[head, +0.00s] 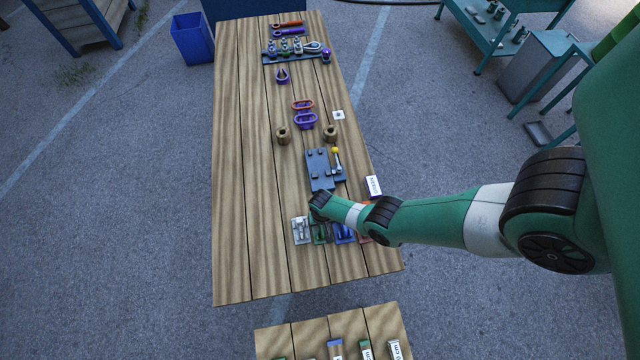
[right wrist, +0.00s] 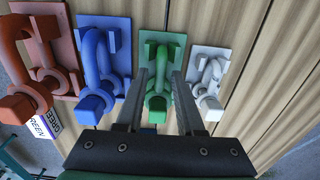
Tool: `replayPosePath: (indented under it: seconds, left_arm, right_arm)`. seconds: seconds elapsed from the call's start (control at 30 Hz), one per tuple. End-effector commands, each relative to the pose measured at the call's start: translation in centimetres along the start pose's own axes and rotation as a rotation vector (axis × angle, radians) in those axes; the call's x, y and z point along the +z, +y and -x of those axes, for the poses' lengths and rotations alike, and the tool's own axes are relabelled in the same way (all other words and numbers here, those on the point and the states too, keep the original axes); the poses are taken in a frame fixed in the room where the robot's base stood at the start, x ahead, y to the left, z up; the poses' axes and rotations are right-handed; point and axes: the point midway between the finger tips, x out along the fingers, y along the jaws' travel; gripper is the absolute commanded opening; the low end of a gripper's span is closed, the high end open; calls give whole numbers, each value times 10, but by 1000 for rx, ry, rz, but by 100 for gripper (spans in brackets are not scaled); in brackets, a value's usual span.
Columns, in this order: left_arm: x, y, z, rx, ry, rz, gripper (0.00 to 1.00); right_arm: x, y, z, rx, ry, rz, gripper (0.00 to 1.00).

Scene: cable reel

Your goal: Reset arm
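My right arm comes in from the right in the head view, with its wrist (head: 318,205) over the near part of the wooden table (head: 235,240). The right gripper (right wrist: 160,78) shows in the right wrist view with its two fingers apart. Between and beyond the fingers is a green latch-like fixture (right wrist: 158,50), which also shows partly in the head view (head: 319,234). I cannot tell whether the fingers touch it. Nothing appears held. My left gripper is not in view.
Beside the green fixture are a white one (right wrist: 210,75), a blue one (right wrist: 103,50) and a red one (right wrist: 45,45). A label reading GREEN (head: 373,186) and a dark plate with a yellow-knobbed lever (head: 320,168) are near the arm. The table's left side is clear.

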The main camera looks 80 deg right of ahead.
Motion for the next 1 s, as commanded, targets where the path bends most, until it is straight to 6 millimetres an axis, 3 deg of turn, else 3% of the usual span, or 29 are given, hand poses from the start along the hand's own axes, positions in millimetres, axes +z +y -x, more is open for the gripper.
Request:
replayPosePath:
  seconds: [0.3, 0.5, 1.0]
  left_arm:
    - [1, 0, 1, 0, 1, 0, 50]
    - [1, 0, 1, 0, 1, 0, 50]
    - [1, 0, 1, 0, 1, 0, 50]
  right_arm:
    - [0, 0, -1, 0, 0, 0, 37]
    - [0, 0, -1, 0, 0, 0, 1]
    - [0, 0, -1, 0, 0, 0, 0]
